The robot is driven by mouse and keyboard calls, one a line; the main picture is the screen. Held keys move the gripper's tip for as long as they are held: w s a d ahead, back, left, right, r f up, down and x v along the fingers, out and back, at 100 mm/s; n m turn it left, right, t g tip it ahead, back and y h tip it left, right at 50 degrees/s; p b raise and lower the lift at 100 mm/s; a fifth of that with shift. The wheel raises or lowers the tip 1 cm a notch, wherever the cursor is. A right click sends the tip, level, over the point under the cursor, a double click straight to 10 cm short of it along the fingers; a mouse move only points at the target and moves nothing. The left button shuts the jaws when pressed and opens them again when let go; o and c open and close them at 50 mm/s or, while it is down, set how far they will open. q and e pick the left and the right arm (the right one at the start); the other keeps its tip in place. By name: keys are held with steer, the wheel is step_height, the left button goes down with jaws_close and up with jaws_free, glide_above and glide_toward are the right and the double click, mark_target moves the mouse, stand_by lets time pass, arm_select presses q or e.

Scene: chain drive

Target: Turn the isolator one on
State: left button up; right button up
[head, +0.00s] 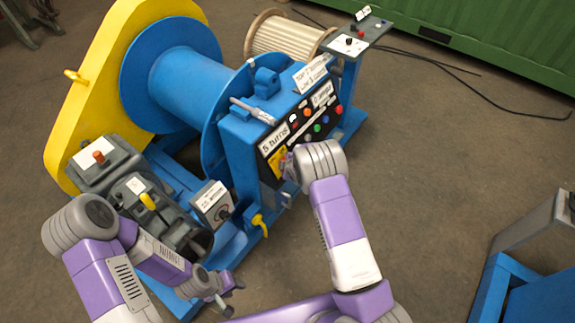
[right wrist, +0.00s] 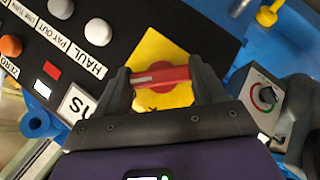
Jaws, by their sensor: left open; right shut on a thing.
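A red rotary handle (right wrist: 160,77) sits on a yellow plate (right wrist: 165,50) on the black control panel (right wrist: 40,60). In the right wrist view it lies nearly level across the picture. My right gripper (right wrist: 162,82) is shut on this handle, one finger at each end. In the head view the yellow plate (head: 276,161) shows beside the right gripper (head: 286,168), which hides the handle. I cannot read a label naming it isolator one. My left gripper (head: 232,296) is open and empty, low in front of the blue machine.
A grey box with a dial (head: 214,204) stands left of the panel; its dial (right wrist: 265,96) shows in the right wrist view. A yellow plug (head: 259,224) hangs below. Floor to the right (head: 430,170) is clear.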

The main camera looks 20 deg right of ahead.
steer(key=o, duration=1)
steer(key=shift+o, duration=0.2)
steer(key=p+v, duration=0.1)
steer(key=v, duration=0.6)
steer(key=shift+s+r, duration=0.15)
steer(key=shift+r, duration=0.1)
steer(key=s+a+f+m+g+y, duration=0.1)
steer(key=s+f+m+g, duration=0.1)
steer(key=s+f+m, duration=0.45)
steer(key=s+a+f+m+g, duration=0.1)
steer(key=s+f+g, duration=0.15)
steer(key=s, duration=0.65)
steer(key=s+a+m+g+y, duration=0.1)
steer(key=s+a+m, duration=0.2)
steer(key=s, duration=0.5)
steer(key=s+a+m+g+y, duration=0.1)
steer(key=s+a+m+g, duration=0.1)
steer(key=s+m, duration=0.4)
steer(key=s+a, duration=0.1)
steer(key=s, duration=0.2)
steer(key=shift+a+f+y, duration=0.2)
steer(key=shift+a+y, duration=0.1)
steer(key=shift+y, duration=0.1)
